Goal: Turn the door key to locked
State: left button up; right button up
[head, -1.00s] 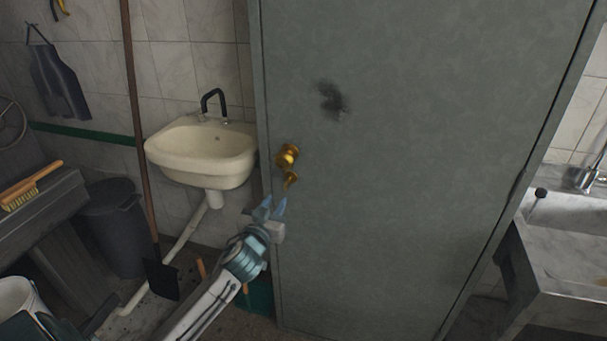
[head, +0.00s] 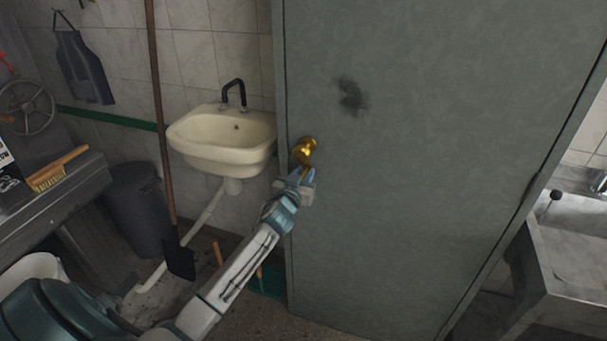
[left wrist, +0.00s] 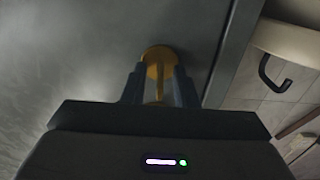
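The grey-green door (head: 430,150) fills the middle of the head view. A round brass knob (head: 305,148) sits near its left edge. The brass door key (left wrist: 159,88) is just below the knob, in a round brass plate (left wrist: 160,54). My left gripper (head: 302,180) is at the key and mostly hides it in the head view. In the left wrist view, the fingers of the left gripper (left wrist: 160,88) stand on either side of the key, with a gap visible on each side. The key's near end is hidden behind the gripper body. My right gripper is not in view.
A cream washbasin (head: 222,140) with a black tap hangs on the tiled wall left of the door. A long-handled shovel (head: 180,258) leans there beside a dark bin (head: 138,208). A metal sink (head: 570,250) stands right of the door.

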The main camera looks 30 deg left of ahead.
pick_arm(q)
jog(key=c, duration=0.6)
grip_shut()
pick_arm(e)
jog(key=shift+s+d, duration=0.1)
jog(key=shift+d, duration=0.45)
